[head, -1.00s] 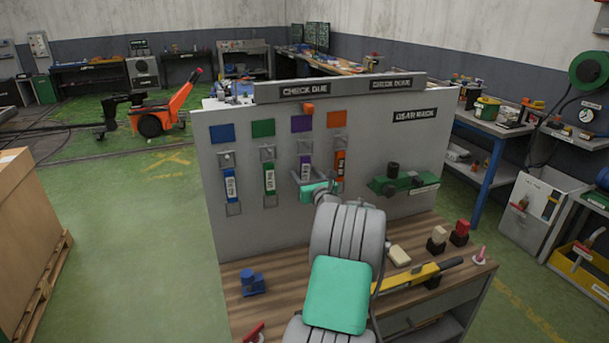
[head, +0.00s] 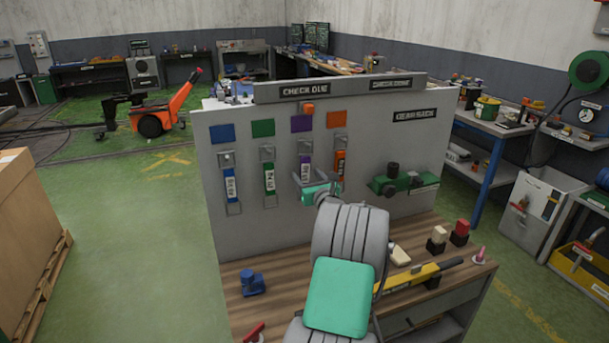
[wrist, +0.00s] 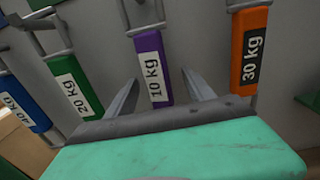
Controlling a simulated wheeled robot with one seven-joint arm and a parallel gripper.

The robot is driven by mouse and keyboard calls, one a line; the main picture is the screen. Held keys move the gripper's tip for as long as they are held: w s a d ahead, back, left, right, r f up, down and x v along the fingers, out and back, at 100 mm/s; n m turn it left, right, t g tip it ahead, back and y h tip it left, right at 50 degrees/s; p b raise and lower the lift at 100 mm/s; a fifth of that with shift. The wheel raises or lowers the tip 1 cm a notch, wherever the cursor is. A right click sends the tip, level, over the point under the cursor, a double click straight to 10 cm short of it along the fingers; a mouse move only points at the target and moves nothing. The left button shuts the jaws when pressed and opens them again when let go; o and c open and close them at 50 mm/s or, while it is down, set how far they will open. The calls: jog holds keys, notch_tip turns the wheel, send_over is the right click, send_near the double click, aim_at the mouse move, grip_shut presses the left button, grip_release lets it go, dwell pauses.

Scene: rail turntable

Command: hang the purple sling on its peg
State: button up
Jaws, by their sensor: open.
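The purple sling (head: 305,168) hangs upright against the grey board, below a metal bracket (head: 304,147) and a purple square (head: 302,123). In the wrist view the purple sling (wrist: 148,50) has a white 10 kg label and a metal fitting at its top. My gripper (head: 315,186) is at its lower end; in the wrist view my gripper (wrist: 160,78) is open, with one finger on each side of the sling's lower part and gaps visible. The exact contact at the bracket is too small to tell.
The green sling (wrist: 76,83) and blue sling (wrist: 22,103) hang to the left, and the orange sling (wrist: 249,55) hangs close on the right. A green device (head: 400,183) is mounted further right. The wooden bench top (head: 310,262) below holds several items.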

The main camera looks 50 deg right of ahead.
jog(key=v, duration=0.8)
jog(key=shift+s+a, duration=0.2)
jog(key=shift+s, duration=0.1)
dwell(0.9)
jog(key=w+a+f+n+g+y, duration=0.1)
jog(key=w+a+n+y, duration=0.25)
jog(key=a+n, duration=0.5)
jog(key=w+a+n+g+y, duration=0.2)
jog(key=w+a+n, duration=0.25)
jog(key=a, duration=0.75)
jog(key=w+a+f+n+g+y, duration=0.1)
jog(key=w+a+n+y, duration=0.25)
jog(key=a+n, duration=0.55)
jog(key=s+a+f+n+g, duration=0.1)
jog(key=s+a+n+g, duration=0.2)
jog(key=a, duration=0.4)
jog(key=s+a+f+n, duration=0.1)
jog(key=s+a+n, duration=0.2)
jog(key=a+n, duration=0.3)
jog(key=s+a+f+n+g, duration=0.1)
jog(key=s+a+n+g, duration=0.1)
jog(key=s+a+n, duration=0.3)
jog(key=s+a+f+n+g, duration=0.1)
jog(key=s+a+n, duration=0.4)
jog(key=s, duration=0.5)
jog(key=shift+a+f+n+g, duration=0.2)
jog(key=shift+a+n+g, duration=0.15)
jog(key=shift+n+g, duration=0.45)
